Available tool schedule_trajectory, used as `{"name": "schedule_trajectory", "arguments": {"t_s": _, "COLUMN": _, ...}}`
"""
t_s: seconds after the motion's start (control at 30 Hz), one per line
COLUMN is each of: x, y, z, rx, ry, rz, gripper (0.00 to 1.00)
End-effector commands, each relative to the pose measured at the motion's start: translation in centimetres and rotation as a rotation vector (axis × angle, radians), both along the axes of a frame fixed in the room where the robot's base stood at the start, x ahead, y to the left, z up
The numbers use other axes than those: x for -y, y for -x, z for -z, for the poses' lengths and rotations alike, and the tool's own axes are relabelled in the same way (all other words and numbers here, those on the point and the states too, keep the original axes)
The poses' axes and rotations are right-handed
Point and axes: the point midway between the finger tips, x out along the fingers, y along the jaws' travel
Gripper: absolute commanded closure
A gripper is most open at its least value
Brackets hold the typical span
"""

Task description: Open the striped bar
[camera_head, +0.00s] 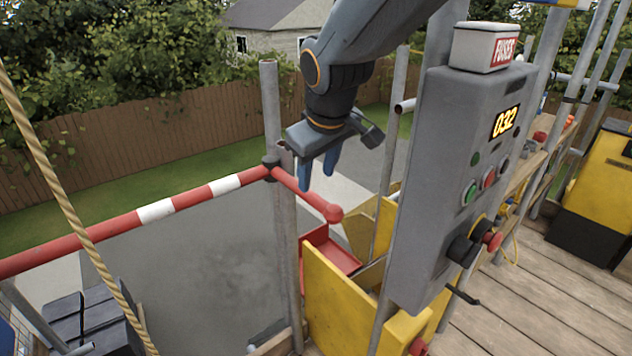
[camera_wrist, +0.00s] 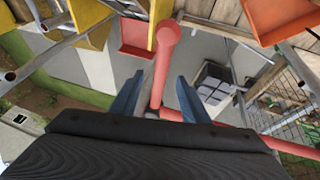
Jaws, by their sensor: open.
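The striped bar (camera_head: 155,211) is red with white bands and runs from the left edge up to a dark pivot clamp on a grey upright pole. Past the pivot, its plain red short end slopes down to a round red knob (camera_head: 333,213). My gripper (camera_head: 318,180) hangs by the short end, blue fingers pointing down. In the wrist view the two blue fingers (camera_wrist: 155,100) are apart, with the red rod of the bar between them and the knob (camera_wrist: 168,33) beyond the tips. I cannot tell whether they touch the rod.
A grey control box (camera_head: 455,180) with buttons and a "FUSES" box on top stands close right of my gripper. Yellow panels (camera_head: 345,300) and a red tray (camera_head: 330,250) lie below. A rope (camera_head: 75,200) hangs at left; wooden decking (camera_head: 540,300) is at right.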

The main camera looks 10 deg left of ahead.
Motion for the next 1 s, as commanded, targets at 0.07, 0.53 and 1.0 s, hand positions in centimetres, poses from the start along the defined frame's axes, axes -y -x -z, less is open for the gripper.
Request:
{"name": "schedule_trajectory", "arguments": {"t_s": 0.07, "x": -0.2, "y": -0.2, "z": 0.8, "rx": -0.004, "ry": 0.003, "rz": -0.003, "gripper": 0.58}}
{"name": "schedule_trajectory", "arguments": {"t_s": 0.53, "x": -1.3, "y": -2.4, "z": 6.1, "rx": -0.003, "ry": 0.003, "rz": -0.004, "gripper": 0.58}}
{"name": "schedule_trajectory", "arguments": {"t_s": 1.0, "x": -1.3, "y": -2.7, "z": 6.7, "rx": -0.001, "ry": 0.001, "rz": -0.001, "gripper": 0.70}}
